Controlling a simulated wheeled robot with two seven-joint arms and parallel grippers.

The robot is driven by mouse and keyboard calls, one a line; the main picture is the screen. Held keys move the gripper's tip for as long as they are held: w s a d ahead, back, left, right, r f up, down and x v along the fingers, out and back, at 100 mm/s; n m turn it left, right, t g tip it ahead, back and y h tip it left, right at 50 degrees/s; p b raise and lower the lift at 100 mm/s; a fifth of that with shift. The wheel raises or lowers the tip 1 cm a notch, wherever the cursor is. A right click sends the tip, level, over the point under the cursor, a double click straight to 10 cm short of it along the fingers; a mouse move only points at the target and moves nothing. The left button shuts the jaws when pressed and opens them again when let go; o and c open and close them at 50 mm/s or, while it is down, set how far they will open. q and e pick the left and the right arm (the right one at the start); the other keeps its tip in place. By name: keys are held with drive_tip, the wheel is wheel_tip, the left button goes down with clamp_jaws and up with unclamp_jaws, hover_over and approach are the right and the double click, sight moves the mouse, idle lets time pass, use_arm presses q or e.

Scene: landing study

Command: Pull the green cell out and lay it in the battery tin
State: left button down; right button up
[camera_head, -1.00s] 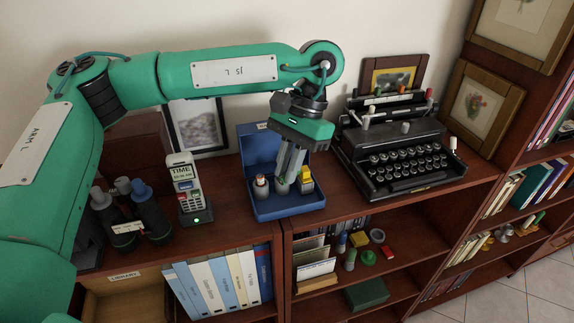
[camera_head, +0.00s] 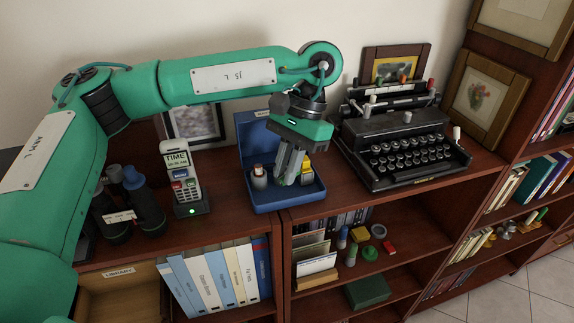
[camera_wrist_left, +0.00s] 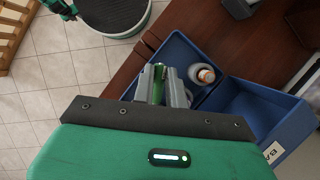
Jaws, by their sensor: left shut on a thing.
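The green cell (camera_wrist_left: 157,84) shows upright between the fingers of my left gripper (camera_wrist_left: 163,88) in the left wrist view. My left gripper (camera_head: 285,180) is shut on it. In the head view the fingers lean inside the open blue battery tin (camera_head: 287,205) and mostly hide the cell. The tin also shows in the wrist view (camera_wrist_left: 258,112), its lid swung open. I cannot tell whether the cell touches the tin's floor. A grey cylinder with a copper-and-white top (camera_head: 259,178) stands in the tin, left of the fingers. My right gripper is not in view.
A yellow item (camera_head: 306,166) sits in the tin right of the fingers. A handset in a dock (camera_head: 180,180) and dark binoculars (camera_head: 143,205) stand left. A black typewriter (camera_head: 405,150) stands close on the right. The shelf's front edge lies just before the tin.

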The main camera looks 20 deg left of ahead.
use_arm(q)
drive_tip(key=shift+f, duration=0.35)
drive_tip(key=shift+s+d+f+b, duration=0.25)
drive_tip(key=shift+s+f+b, duration=0.1)
drive_tip(key=shift+b, duration=0.25)
drive_tip(key=c, duration=1.3)
unclamp_jaws()
drive_tip(key=shift+s+d+r, duration=0.1)
drive_tip(key=shift+s+r, duration=0.05)
drive_tip(key=shift+c, duration=0.2)
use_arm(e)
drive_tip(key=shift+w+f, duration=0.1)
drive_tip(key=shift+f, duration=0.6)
